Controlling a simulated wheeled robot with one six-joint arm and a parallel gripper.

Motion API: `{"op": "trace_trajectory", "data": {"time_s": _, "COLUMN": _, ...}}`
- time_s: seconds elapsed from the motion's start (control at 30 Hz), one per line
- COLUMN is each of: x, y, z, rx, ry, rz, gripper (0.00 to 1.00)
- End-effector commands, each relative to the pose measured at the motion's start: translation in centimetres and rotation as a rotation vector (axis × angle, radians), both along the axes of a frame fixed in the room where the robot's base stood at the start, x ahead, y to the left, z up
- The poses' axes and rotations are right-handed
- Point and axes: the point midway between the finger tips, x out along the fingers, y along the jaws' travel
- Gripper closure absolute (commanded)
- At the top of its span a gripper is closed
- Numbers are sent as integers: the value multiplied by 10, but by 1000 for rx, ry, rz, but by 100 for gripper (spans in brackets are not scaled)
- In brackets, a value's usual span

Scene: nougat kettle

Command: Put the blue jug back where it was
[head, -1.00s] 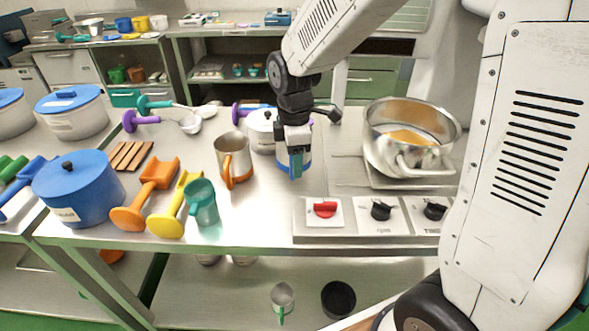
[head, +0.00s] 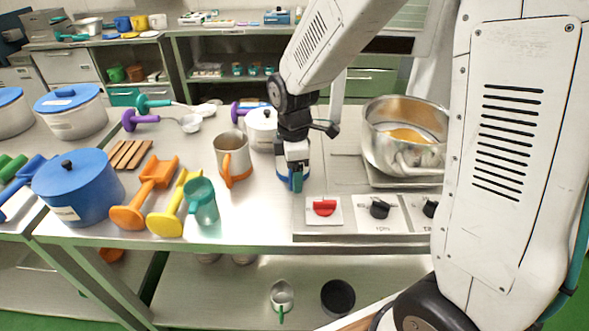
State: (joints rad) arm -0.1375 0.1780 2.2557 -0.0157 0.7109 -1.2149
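The blue jug is a metal jug with a blue lower band (head: 283,183). It is at the middle of the steel table, just left of the stove panel, and mostly hidden behind my gripper. My gripper (head: 297,179) points down at the jug's near side and appears shut on it, at the handle side; the fingers' grip is small and partly hidden. The jug looks upright, at or very near the table top; I cannot tell whether its base touches.
An orange-banded jug (head: 234,158) stands to the left, and a white lidded pot (head: 261,128) behind. The stove's control panel (head: 352,222) and a steel kettle (head: 404,135) are to the right. Table (head: 262,215) in front is clear.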

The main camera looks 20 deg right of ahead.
Motion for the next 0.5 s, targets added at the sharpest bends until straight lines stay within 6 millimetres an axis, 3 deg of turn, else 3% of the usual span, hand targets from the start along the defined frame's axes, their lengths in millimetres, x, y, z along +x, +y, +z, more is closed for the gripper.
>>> {"op": "trace_trajectory", "data": {"time_s": 0.23, "x": 1, "y": 0, "z": 17, "rx": 0, "ry": -4, "rz": 0, "gripper": 28}}
{"op": "trace_trajectory", "data": {"time_s": 0.5, "x": 1, "y": 1, "z": 74, "rx": 1, "ry": -5, "rz": 0, "gripper": 28}}
